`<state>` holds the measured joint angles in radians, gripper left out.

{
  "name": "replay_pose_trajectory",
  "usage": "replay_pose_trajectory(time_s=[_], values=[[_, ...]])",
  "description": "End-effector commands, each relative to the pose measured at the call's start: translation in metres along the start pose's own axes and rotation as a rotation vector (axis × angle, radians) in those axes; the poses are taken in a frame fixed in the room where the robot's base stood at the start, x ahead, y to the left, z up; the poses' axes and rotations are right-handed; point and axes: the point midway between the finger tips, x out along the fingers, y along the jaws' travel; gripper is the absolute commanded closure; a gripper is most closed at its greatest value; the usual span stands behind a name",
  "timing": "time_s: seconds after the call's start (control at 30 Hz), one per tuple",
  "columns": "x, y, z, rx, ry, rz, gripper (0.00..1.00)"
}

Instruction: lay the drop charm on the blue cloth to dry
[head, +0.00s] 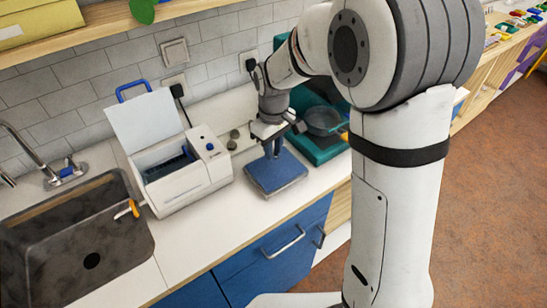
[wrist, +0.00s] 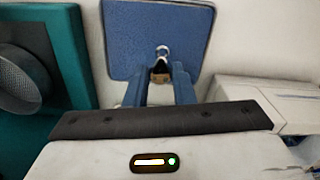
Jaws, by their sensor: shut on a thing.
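The blue cloth (head: 263,183) lies flat as a square on the white counter. It also fills the upper middle of the wrist view (wrist: 122,40). My gripper (head: 273,152) points down over the cloth. In the wrist view its two blue fingers (wrist: 160,73) are closed on a small piece, silvery at the far end and brownish between the tips, which I take for the drop charm (wrist: 161,52). The fingers hide part of it. In the head view the charm is too small to make out. I cannot tell whether it touches the cloth.
A white machine (head: 193,185) with its lid raised stands left of the cloth. A dark sink (head: 75,240) is at the far left. Counter in front of the cloth is clear.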

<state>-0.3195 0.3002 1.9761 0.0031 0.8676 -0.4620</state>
Motion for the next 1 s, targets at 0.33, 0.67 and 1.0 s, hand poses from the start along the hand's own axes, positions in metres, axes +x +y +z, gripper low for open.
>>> replay_pose_trajectory(time_s=[0.33, 0.67, 1.0], values=[[0.041, 0.006, 0.003, 0.016, -0.002, -0.001, 0.99], [0.047, 0.008, 0.004, 0.021, 0.001, 0.001, 0.99], [0.049, 0.009, 0.004, 0.021, 0.001, 0.001, 0.58]])
